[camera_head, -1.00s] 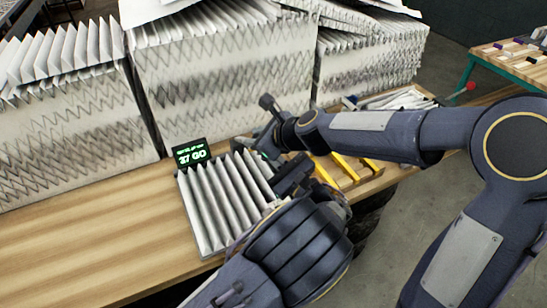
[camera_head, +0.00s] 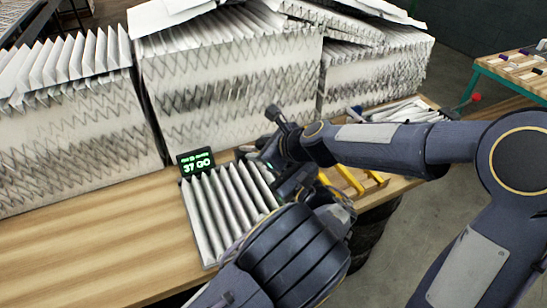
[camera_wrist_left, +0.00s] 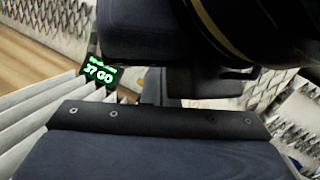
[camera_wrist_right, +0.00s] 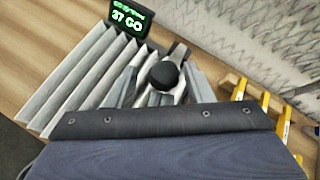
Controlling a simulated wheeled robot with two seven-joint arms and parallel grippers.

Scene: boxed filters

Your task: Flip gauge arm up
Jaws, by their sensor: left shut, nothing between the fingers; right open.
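The pleated filter (camera_head: 222,215) lies on the wooden bench, beside a small black gauge display (camera_head: 195,162) reading 37 GO in green. In the right wrist view, a round black knob (camera_wrist_right: 165,75), seemingly the gauge arm's end, shows between the grey fingers of my open right gripper (camera_wrist_right: 163,88); whether they touch it is unclear. In the head view my right gripper (camera_head: 268,166) is at the filter's far right edge. My left gripper (camera_head: 296,182) is shut and empty near the filter's right side, its fingertips mostly hidden. The gauge arm's tilt is hard to tell.
Tall stacks of pleated filters (camera_head: 230,90) line the back of the bench (camera_head: 90,235). A yellow rack (camera_head: 350,178) stands right of my grippers. The bench at the left is clear. My two arms are close together and block much of the left wrist view.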

